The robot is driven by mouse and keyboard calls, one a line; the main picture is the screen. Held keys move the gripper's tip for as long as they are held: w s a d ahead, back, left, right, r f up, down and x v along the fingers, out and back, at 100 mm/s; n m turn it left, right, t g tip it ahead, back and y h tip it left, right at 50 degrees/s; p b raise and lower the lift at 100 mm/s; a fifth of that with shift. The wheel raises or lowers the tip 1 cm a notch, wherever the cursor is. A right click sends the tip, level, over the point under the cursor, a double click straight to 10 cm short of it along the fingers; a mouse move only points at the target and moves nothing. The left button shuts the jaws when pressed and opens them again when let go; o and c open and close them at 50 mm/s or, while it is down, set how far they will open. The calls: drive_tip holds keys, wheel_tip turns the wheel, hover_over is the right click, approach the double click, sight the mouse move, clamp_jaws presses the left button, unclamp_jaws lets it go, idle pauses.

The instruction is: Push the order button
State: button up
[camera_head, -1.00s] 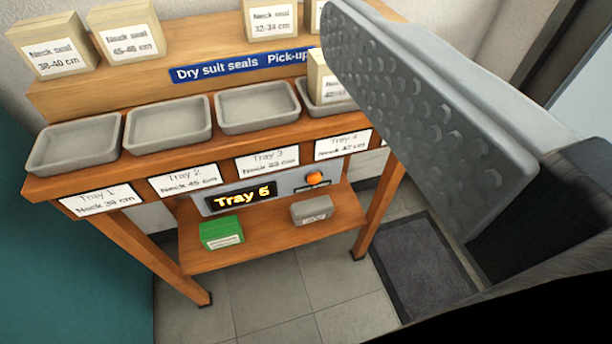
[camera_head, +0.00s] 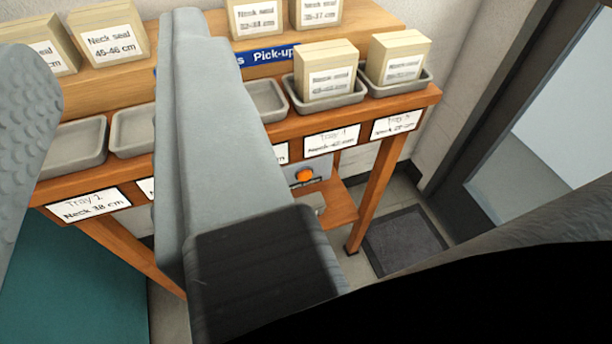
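The orange order button (camera_head: 304,175) sits on a grey panel (camera_head: 318,171) under the tray shelf, just right of my near finger in the picture. A small label below it is too small to read. The panel's display is hidden behind that finger. My gripper (camera_head: 108,55) is open and empty. One finger with a studded pad shows at the left edge, the other stands large across the middle, with trays visible in the gap between them. The fingers are apart from the button, much nearer the camera.
Grey trays line the wooden bench (camera_head: 345,120); the two rightmost hold a box (camera_head: 325,72) and another box (camera_head: 398,62). More neck seal boxes stand on the upper shelf. A bench leg (camera_head: 376,195), a dark floor mat (camera_head: 405,240) and a door lie to the right.

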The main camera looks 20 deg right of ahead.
clamp_jaws()
idle(1.2)
